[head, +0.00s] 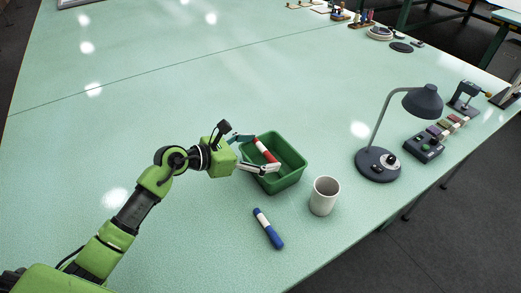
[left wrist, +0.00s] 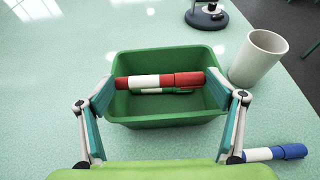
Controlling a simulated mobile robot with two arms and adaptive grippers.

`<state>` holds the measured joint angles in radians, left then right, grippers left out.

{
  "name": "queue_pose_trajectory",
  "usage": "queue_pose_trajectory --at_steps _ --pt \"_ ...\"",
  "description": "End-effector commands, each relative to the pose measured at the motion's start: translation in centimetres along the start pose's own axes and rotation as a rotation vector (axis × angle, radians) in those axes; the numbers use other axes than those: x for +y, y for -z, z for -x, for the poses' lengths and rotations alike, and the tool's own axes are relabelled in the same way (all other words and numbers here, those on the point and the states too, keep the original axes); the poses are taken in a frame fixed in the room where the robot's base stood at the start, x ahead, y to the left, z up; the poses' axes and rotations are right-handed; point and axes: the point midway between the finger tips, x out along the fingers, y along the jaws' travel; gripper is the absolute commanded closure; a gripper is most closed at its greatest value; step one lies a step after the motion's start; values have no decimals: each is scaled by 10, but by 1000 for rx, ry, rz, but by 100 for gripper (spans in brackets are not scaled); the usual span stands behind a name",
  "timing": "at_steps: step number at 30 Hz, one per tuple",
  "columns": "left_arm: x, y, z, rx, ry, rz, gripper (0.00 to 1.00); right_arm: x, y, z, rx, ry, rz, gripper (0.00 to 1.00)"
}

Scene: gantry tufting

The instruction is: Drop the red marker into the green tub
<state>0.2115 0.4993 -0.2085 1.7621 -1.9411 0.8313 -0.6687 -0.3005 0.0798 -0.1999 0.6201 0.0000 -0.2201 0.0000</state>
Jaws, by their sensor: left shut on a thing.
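The red marker (head: 265,150), with a white band, is held between the two fingers of my left gripper (head: 256,153). In the left wrist view the red marker (left wrist: 158,81) lies crosswise between the fingertips (left wrist: 160,88). The green tub (head: 287,181) stands on the table, and the marker is over its opening; the tub also shows in the left wrist view (left wrist: 165,120). A green marker with a white band (left wrist: 182,91) shows partly inside the tub, mostly hidden behind the red one. My right gripper is in neither view.
A white cup (head: 324,196) stands close to the tub's right front. A blue marker (head: 268,229) lies on the table in front. A desk lamp (head: 378,164) stands to the right near the table edge. The table (head: 180,90) behind the tub is clear.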

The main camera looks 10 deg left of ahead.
Motion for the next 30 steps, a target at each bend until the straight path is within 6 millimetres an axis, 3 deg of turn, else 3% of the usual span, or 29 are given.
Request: queue_pose_trajectory --at_steps 5,6,8,17,23,30 --pt "0 -1 0 0 0 0 26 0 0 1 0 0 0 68" --pt "0 -1 0 0 0 0 12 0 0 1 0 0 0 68" --pt "0 -1 0 -1 0 0 0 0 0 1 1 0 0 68" --pt "0 0 3 0 -1 0 0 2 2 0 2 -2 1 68" --pt "1 0 30 2 -2 -2 0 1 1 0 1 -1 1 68" --pt "0 2 82 4 -2 -1 0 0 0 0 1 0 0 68"
